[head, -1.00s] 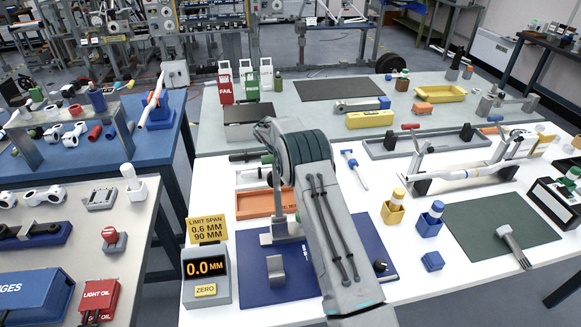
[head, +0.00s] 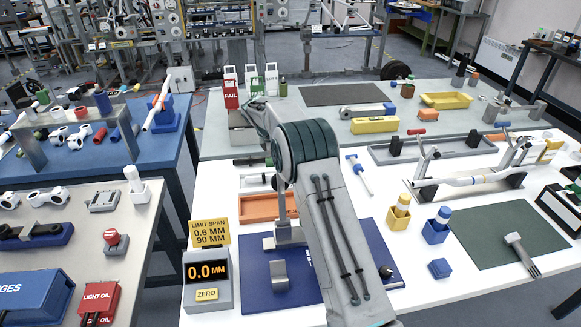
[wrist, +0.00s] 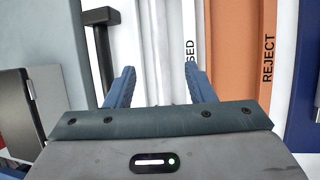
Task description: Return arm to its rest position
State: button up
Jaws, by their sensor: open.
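My arm (head: 335,220) rises from the bottom of the head view over the white bench, bends at its dark ribbed joint, and its far part points back and left. My gripper (wrist: 162,82) shows in the wrist view with its two blue fingers apart and nothing between them. Below or beyond the fingers lie a white tray with a partly hidden label and an orange tray (wrist: 238,50) marked REJECT. In the head view the arm hides the gripper.
A 0.0 MM display (head: 208,271) and a blue mat (head: 257,277) are close left of the arm. Blue and yellow holders (head: 436,228), a rod on a stand (head: 470,181) and a dark green mat (head: 510,232) lie to the right. FAIL-marked red holder (head: 231,92) stands behind.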

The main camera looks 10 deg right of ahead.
jog(key=shift+v, duration=1.75)
